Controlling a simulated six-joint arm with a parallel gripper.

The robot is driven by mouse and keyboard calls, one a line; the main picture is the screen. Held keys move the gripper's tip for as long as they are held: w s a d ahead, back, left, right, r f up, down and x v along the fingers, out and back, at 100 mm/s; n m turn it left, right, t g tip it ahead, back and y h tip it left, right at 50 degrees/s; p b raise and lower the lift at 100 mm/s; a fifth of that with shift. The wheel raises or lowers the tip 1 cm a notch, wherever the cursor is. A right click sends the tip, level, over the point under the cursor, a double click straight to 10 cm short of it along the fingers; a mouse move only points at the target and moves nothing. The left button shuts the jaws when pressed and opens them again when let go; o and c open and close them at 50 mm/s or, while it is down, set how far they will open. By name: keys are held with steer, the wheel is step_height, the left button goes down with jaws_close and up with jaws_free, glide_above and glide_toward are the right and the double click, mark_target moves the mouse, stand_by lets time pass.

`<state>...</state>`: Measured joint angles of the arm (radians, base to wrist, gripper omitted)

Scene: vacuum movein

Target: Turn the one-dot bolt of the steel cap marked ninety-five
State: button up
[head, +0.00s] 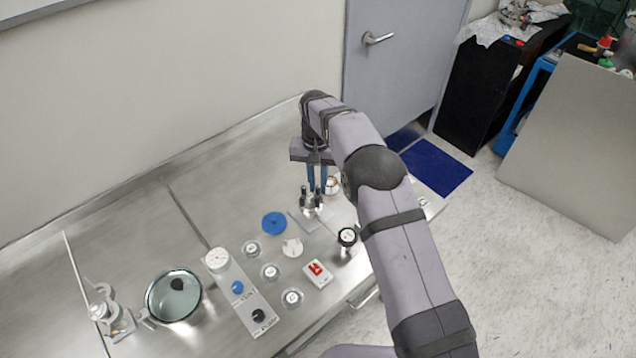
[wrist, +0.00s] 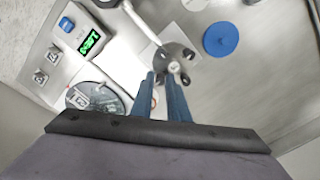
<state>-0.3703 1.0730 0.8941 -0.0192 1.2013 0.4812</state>
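A steel cap (head: 311,207) with dark upright bolts stands on the bench below my gripper. In the wrist view the cap (wrist: 175,64) is a dark round piece with bolts around a pale centre, beside a metal rod. The ninety-five mark and the bolt dots are too small to read. My gripper (head: 317,189) points down over the cap, its two blue fingers apart. In the wrist view the fingertips (wrist: 159,75) are at the cap's near edge, with a gap and nothing seen between them. I cannot tell whether a finger touches a bolt.
Small round jars (head: 270,271), a control panel (head: 240,292) and a glass vessel (head: 173,297) are farther left. The rear bench is clear.

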steer(key=shift+o, duration=1.1)
steer(key=shift+r, duration=0.1)
steer(key=shift+w+a+r+b, duration=0.1)
steer(key=shift+r+b, duration=1.1)
steer(key=shift+r, duration=2.4)
